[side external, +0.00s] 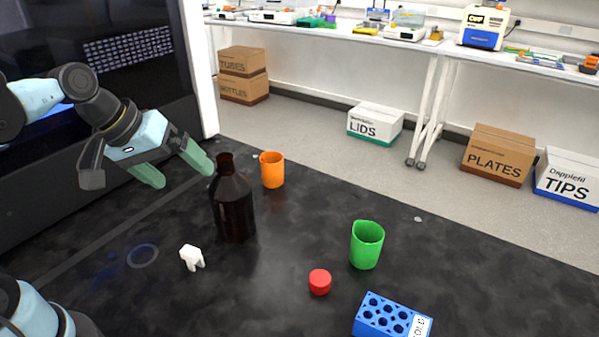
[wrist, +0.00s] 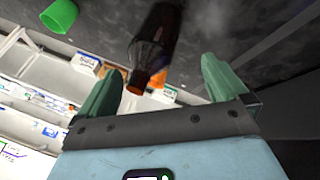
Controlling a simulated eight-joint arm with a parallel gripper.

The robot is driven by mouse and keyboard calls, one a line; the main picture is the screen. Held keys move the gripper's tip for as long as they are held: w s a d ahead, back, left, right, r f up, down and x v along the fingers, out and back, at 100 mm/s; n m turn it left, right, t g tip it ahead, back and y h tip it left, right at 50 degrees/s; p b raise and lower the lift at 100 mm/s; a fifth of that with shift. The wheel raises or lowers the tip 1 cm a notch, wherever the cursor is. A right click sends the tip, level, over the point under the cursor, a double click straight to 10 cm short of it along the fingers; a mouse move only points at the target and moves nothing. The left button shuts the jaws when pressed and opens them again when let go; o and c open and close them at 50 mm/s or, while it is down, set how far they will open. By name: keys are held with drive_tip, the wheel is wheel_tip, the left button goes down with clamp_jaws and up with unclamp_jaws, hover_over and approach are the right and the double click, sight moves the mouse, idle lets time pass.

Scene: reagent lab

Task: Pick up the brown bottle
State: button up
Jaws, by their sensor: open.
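The brown bottle (side external: 233,205) stands upright on the dark bench in the side external view, with a narrow neck and no cap visible. In the wrist view the bottle (wrist: 152,45) shows between and beyond my two green fingertips. My gripper (side external: 178,168) is open and empty in the side external view, to the left of the bottle's neck, with one fingertip close to the neck. Its fingers also show in the wrist view (wrist: 162,84), spread apart. I cannot tell whether the near fingertip touches the bottle.
An orange cup (side external: 272,170) stands just behind the bottle. A white clip-like piece (side external: 191,257) lies front left. A red cap (side external: 320,282), a green cup (side external: 366,245) and a blue tube rack (side external: 390,318) are to the right. The bench between bottle and green cup is clear.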

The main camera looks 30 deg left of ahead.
drive_tip(key=w+a+n+h, duration=0.35)
drive_tip(key=n+h, duration=0.35)
drive_tip(key=n, duration=0.8)
drive_tip(key=n+t+h, duration=0.2)
drive_tip(key=n+h, duration=0.1)
drive_tip(key=n, duration=0.1)
approach(233, 196)
drive_tip(key=w+f, duration=0.4)
drive_tip(key=w, duration=0.1)
drive_tip(key=shift+s+f+x, duration=0.1)
drive_tip(key=shift+x, duration=0.95)
drive_tip(key=shift+s+f+x, duration=0.1)
drive_tip(key=shift+s+x, duration=0.05)
drive_tip(key=shift+x, duration=0.95)
drive_tip(key=shift+s+f+x, duration=0.1)
drive_tip(key=shift+x, duration=0.95)
drive_tip(key=shift+d, duration=0.1)
drive_tip(key=c, duration=1.2)
drive_tip(key=shift+r, duration=0.3)
drive_tip(key=shift+c, duration=0.2)
